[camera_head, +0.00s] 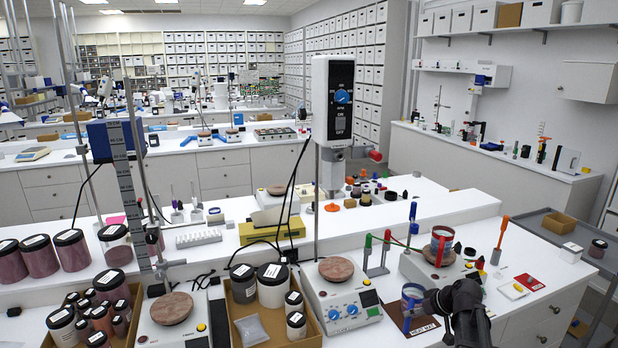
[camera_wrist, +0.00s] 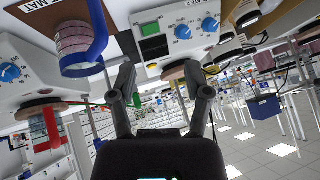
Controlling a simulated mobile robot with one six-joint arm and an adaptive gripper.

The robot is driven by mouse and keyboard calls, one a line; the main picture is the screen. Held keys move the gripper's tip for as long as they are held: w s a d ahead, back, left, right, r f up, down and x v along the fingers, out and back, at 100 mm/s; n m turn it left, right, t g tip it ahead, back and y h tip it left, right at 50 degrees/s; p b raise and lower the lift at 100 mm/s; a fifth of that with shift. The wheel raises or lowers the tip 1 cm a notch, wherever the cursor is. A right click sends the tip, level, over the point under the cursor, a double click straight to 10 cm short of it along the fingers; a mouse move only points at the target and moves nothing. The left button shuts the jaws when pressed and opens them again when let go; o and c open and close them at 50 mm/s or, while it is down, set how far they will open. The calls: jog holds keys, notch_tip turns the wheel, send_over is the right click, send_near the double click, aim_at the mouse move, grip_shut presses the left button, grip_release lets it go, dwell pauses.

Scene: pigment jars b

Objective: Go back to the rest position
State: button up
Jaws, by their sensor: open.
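My gripper (camera_head: 440,302) is dark and shows at the lower right in the head view, just right of a jar with blue on it (camera_head: 411,293). In the wrist view my gripper (camera_wrist: 165,88) has its two fingers spread with nothing between them. That view is tilted and looks past the benches to the room. The blue-banded jar (camera_wrist: 82,45) stands there outside the fingers, on a dark mat. Part of the jar is hidden behind my gripper in the head view, and I cannot tell how close they are.
A jar in a red holder (camera_head: 442,247) stands on a hotplate behind my gripper. A hotplate stirrer (camera_head: 345,305) stands left, with a tall mixer column (camera_head: 333,110) behind. A cardboard box (camera_head: 236,322) holds jars. An orange-topped stand (camera_head: 501,232) and red card (camera_head: 529,282) are right.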

jog(key=s+a+f+m+g+h+b, duration=0.1)
jog(key=s+a+f+g+h, duration=0.1)
jog(key=s+a, duration=0.5)
jog(key=s+a+f+m+g+h+b, duration=0.1)
jog(key=s+a+f+m+g+h, duration=0.1)
jog(key=s+a, duration=0.4)
jog(key=s+f+g+h, duration=0.1)
jog(key=s+f, duration=0.1)
jog(key=s, duration=0.1)
jog(key=shift+s+a+f+m+g, duration=0.2)
jog(key=shift+a+f+m+g, duration=0.1)
jog(key=shift+a+g, duration=0.1)
jog(key=shift+d, duration=0.1)
dwell(0.8)
jog(key=shift+c, duration=0.4)
jog(key=shift+s, duration=0.15)
